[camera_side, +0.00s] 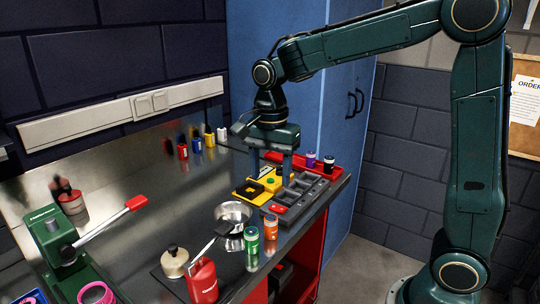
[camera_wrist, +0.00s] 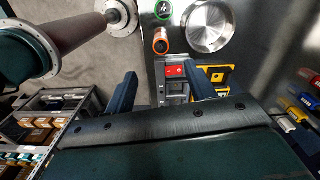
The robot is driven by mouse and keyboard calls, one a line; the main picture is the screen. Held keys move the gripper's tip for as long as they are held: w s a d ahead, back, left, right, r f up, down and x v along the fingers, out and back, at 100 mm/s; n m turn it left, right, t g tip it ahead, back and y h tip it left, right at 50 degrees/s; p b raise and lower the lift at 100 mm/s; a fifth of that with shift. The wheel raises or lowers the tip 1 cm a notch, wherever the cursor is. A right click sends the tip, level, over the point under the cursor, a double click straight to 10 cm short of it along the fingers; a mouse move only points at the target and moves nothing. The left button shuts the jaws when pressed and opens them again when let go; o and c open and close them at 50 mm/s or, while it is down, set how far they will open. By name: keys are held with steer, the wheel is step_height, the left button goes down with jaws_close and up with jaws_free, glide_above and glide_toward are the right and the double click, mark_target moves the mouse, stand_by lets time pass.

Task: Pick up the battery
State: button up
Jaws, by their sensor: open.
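No thing in view can be named for sure as the battery. A yellow holder with black parts (camera_side: 243,190) lies on the metal bench and also shows in the wrist view (camera_wrist: 230,70). A dark grey tray with compartments (camera_side: 312,190) stands right beside it, with a red block (camera_side: 279,209) at its near end; the red block shows in the wrist view too (camera_wrist: 175,71). My gripper (camera_side: 271,172) points down over the yellow holder and the tray, open. In the wrist view its two fingers (camera_wrist: 160,73) are apart with nothing gripped between them.
A red tray with small cylinders (camera_side: 333,172) is behind the grey tray. A steel bowl (camera_side: 232,211), an orange can (camera_side: 270,227), a green can (camera_side: 251,246) and a red can (camera_side: 203,284) stand in front. Small coloured boxes (camera_side: 197,146) line the back.

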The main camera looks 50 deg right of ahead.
mark_target(271, 216)
step_height(271, 216, down, 8)
steer(key=shift+f, duration=0.25)
stand_by(0.4)
steer(key=shift+d+f, duration=0.2)
steer(key=shift+f, duration=2.35)
steer(key=shift+w, duration=0.1)
steer(key=c, duration=1.1)
steer(key=shift+r, duration=0.1)
steer(key=shift+c, duration=0.2)
step_height(271, 216, up, 20)
